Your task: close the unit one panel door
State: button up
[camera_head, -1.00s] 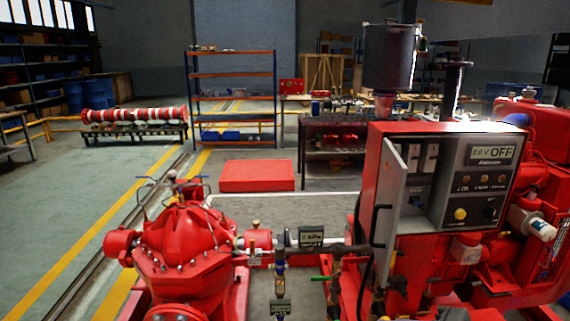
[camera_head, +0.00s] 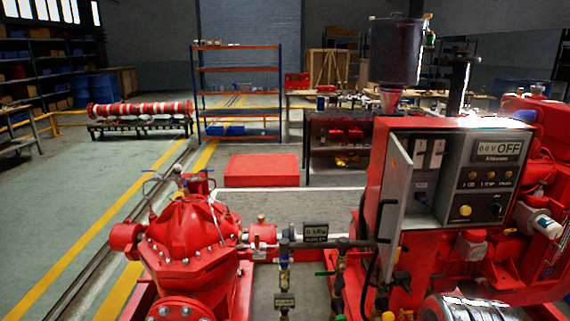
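The red control cabinet (camera_head: 376,165) stands right of centre on the pumpset. Its panel door (camera_head: 396,190), a narrow pale leaf seen nearly edge-on, stands open at the left of the grey panel face and juts toward me. A black bar handle (camera_head: 381,221) is on the door's outer side. The opening behind the door shows switches (camera_head: 420,152) and a socket. My gripper is not in view.
A red pump (camera_head: 190,240) stands at lower left, joined by piping and a gauge display (camera_head: 316,232) to the engine side. A grey rounded metal part (camera_head: 470,308) shows at the bottom edge below the cabinet. Open floor (camera_head: 90,190) lies at the left.

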aim_at(398, 169)
jog(key=u, duration=1.05)
jog(key=i, duration=0.45)
jog(key=u, duration=0.5)
